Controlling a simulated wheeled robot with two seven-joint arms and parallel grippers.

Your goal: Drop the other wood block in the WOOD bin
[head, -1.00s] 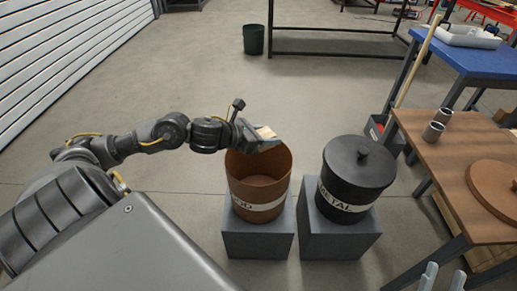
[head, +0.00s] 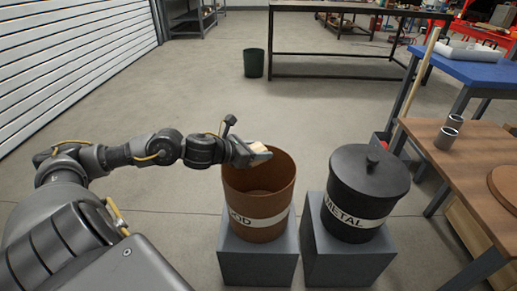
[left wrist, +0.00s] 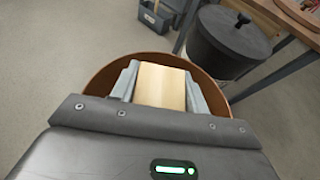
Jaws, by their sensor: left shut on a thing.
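My left gripper (head: 257,154) is shut on a pale wood block (head: 258,147). In the left wrist view the block (left wrist: 160,86) sits between the two grey fingers. The gripper is at the upper left rim of the brown WOOD bin (head: 262,195), and the block is above the bin's mouth. The bin is open, with its label partly turned away, and stands on a grey pedestal. In the left wrist view the bin's rim (left wrist: 98,84) shows around the block and fingers. The part of the bin's inside that I see looks empty. My right gripper is not in view.
The black METAL bin (head: 352,200), with its lid on, stands on another grey pedestal (head: 348,258) close to the right.

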